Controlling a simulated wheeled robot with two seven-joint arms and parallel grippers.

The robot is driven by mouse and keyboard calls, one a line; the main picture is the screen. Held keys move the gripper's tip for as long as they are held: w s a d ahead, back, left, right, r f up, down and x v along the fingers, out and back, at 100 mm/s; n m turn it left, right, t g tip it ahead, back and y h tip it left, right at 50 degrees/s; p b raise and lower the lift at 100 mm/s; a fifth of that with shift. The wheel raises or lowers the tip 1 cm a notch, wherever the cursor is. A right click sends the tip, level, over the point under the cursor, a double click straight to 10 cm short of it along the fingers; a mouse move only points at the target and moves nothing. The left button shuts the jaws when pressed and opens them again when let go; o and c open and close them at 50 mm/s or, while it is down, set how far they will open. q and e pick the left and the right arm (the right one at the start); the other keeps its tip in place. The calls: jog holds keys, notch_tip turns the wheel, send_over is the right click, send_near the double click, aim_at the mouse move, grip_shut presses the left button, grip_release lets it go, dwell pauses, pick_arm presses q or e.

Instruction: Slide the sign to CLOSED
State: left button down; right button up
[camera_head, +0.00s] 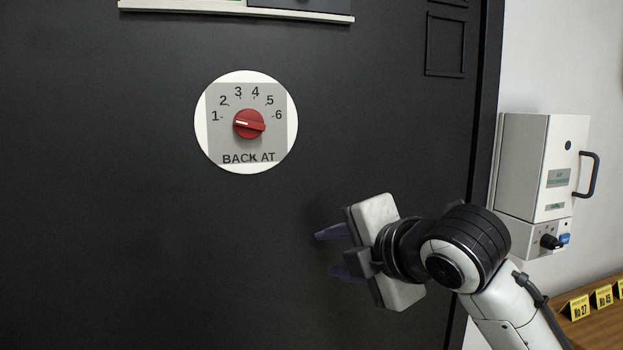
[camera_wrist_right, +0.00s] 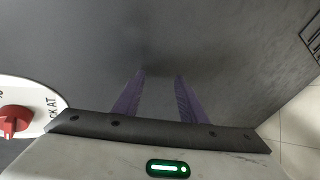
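The lower part of a sign (camera_head: 236,8) shows at the top edge of the head view, on the dark door. My left gripper is not in view.
A round white "BACK AT" dial (camera_head: 212,142) with a red knob (camera_head: 249,124) is on the door (camera_head: 90,230), below the sign. A white wall box (camera_head: 540,165) with a black handle hangs at the right. Yellow number tags (camera_head: 579,307) stand on a wooden surface below it.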

jog(key=s+r+n+t, duration=0.2)
jog(key=s+r+n, duration=0.25)
jog(key=r, duration=0.85)
jog(key=s+r+n+t, duration=0.25)
jog(key=r+n, duration=0.25)
jog(key=r, duration=0.8)
jog(key=s+r+n+t, duration=0.1)
jog(key=s+r+n, duration=0.35)
jog(key=r, duration=0.95)
jog(key=p+x, duration=0.2)
jog(key=x, duration=0.9)
jog(key=shift+f, duration=0.25)
jog(key=shift+a, duration=0.1)
grip_shut()
